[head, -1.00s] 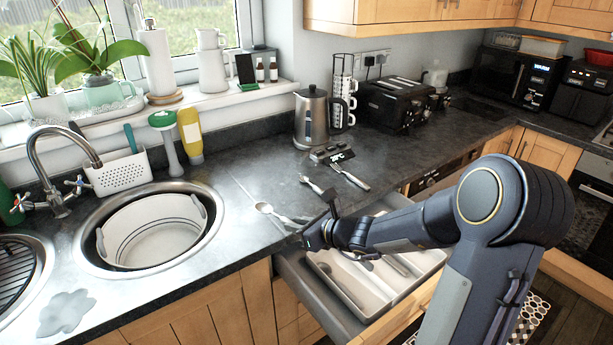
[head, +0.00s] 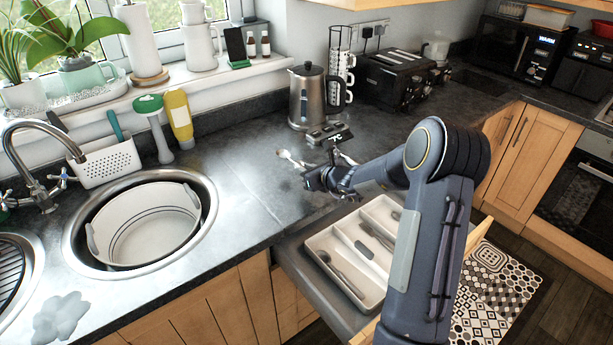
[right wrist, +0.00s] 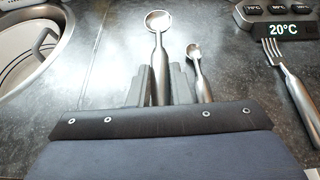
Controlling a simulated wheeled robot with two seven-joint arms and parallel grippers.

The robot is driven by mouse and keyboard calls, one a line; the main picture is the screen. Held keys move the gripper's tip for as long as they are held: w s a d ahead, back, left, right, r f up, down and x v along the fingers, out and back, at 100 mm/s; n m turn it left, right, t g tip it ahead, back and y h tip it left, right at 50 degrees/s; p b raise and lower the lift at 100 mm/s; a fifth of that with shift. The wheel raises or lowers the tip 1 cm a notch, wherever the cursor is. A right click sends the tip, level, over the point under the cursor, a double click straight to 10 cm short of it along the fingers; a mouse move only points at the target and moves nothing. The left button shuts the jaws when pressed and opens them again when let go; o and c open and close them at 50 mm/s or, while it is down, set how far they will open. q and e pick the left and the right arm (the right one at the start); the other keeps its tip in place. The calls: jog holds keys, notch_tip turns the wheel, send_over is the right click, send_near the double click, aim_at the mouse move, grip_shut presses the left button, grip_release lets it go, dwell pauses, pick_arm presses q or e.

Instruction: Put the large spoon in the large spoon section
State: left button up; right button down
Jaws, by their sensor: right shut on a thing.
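The large spoon (right wrist: 158,21) points away from my right gripper (right wrist: 160,88) in the right wrist view, its handle between the two fingers. The right gripper (head: 314,180) is shut on that handle. In the head view the spoon (head: 286,154) shows beyond the gripper, over the counter, and seems raised above it. The cutlery tray (head: 315,240) lies in the open drawer below, with long compartments. Which one is the large spoon section I cannot tell. My left gripper is not in view.
A smaller spoon (right wrist: 196,58) is right of the fingers, and a fork (right wrist: 284,75) lies farther right by the temperature display (right wrist: 283,30). Some cutlery (head: 340,270) is in the tray. A round sink (head: 205,225) is left, and a kettle (head: 307,97) stands behind.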

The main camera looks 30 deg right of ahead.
jog(key=shift+w+d+f, duration=0.25)
jog(key=shift+w+f, duration=0.15)
jog(key=shift+f, duration=0.15)
jog(key=shift+w+d+f, duration=0.25)
jog(key=shift+w+f, duration=0.15)
jog(key=shift+f, duration=0.15)
notch_tip(320, 180, down, 3)
jog(key=shift+w+d+f+p, duration=0.1)
jog(key=shift+f+p, duration=0.1)
jog(key=shift+p, duration=0.6)
jog(key=shift+f+b, duration=0.15)
jog(key=shift+b, duration=0.2)
jog(key=c, duration=1.6)
grip_release()
